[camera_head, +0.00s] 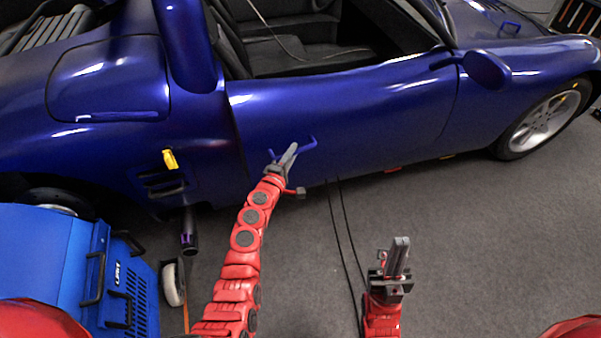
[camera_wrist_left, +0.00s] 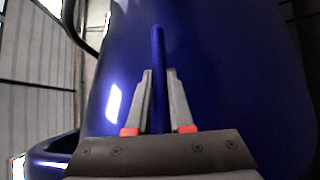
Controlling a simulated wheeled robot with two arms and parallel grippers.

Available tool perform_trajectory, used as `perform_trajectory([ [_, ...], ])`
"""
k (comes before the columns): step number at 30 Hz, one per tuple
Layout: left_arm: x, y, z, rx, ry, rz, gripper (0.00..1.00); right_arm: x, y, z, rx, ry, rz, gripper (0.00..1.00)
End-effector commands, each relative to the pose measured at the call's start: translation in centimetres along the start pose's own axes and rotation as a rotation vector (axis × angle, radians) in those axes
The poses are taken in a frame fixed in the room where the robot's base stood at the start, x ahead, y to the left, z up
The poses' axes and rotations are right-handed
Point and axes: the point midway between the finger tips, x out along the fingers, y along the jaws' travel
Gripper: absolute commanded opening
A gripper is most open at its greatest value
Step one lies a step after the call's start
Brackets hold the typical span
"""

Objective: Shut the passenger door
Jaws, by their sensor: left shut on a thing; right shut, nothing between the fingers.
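The passenger door (camera_head: 350,112) is the glossy blue side door of an open-topped blue car. Its rear edge is at the left and its front edge near the mirror. I cannot tell for sure whether it stands slightly ajar. A blue bar handle (camera_head: 307,145) sticks out from the door low near its rear edge. My left gripper (camera_head: 288,158) is shut on this handle. In the left wrist view the handle (camera_wrist_left: 157,45) runs between the two grey fingers of the left gripper (camera_wrist_left: 159,100). My right gripper (camera_head: 400,246) is shut and empty above the floor, away from the car.
A blue wheeled machine (camera_head: 40,248) with black handles stands at the lower left, close to the car's rear wheel. A yellow object (camera_head: 170,159) sits on the car's side behind the door. Dark cables (camera_head: 343,220) run along the grey floor. The floor at right is clear.

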Motion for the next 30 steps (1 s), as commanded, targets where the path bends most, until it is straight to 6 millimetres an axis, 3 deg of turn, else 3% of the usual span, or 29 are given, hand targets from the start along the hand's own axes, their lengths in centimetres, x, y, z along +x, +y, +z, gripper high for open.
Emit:
perform_trajectory([
  [1, 1.0, -0.5, -0.7, 0.000, -0.022, 0.002, 0.00, -1.7, -0.1, 0.3, 0.000, 0.000, 0.000, 0.00],
  [12, 5.8, 0.0, -5.4, 0.004, -0.120, -0.013, 0.00, -7.9, -0.4, 1.3, 0.000, 0.000, 0.000, 0.00],
  [18, 6.6, 0.8, -6.7, 0.007, -0.141, -0.020, 0.00, -9.2, -0.5, 1.5, 0.000, 0.000, 0.000, 0.00],
  [28, 6.6, 1.2, -7.3, 0.011, -0.133, -0.019, 0.00, -9.0, -0.5, 1.5, 0.000, 0.000, 0.000, 0.00],
  [29, 6.6, 1.2, -7.3, 0.011, -0.133, -0.019, 0.22, -9.0, -0.5, 1.5, 0.000, 0.000, 0.000, 0.00],
  [30, 6.6, 1.2, -7.3, 0.011, -0.132, -0.019, 0.29, -9.0, -0.5, 1.5, 0.000, 0.000, 0.000, 0.00],
])
